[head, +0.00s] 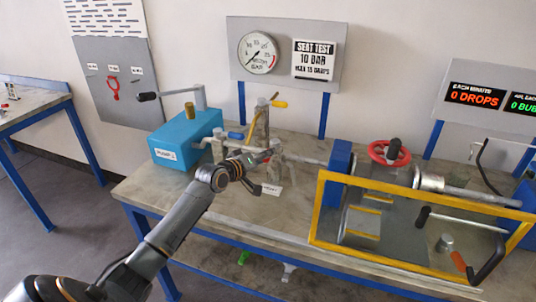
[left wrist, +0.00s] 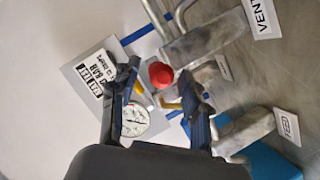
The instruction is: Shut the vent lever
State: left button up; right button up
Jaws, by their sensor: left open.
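A lever with a red end (left wrist: 160,75) points toward the camera in the left wrist view. It stands between the two fingers of my left gripper (left wrist: 160,98), which is open; I cannot tell whether either finger touches it. A VENT label (left wrist: 262,15) lies near a grey metal block (left wrist: 205,35) beside the red end. In the head view my left gripper (head: 258,170) is at the valve pipework on the bench and hides most of this lever. A small white label (head: 271,190) lies just right of it. My right gripper is not in view.
Yellow-handled levers (head: 279,104) rise behind the gripper. A blue pump box (head: 186,138) with a crank stands left. A pressure gauge (head: 258,52) hangs behind. A red handwheel (head: 389,153) and a yellow guard frame (head: 317,210) stand right. The bench's front left (head: 150,190) is bare.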

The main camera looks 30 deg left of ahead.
pick_arm(q)
jog(key=shift+x, duration=1.2)
grip_shut()
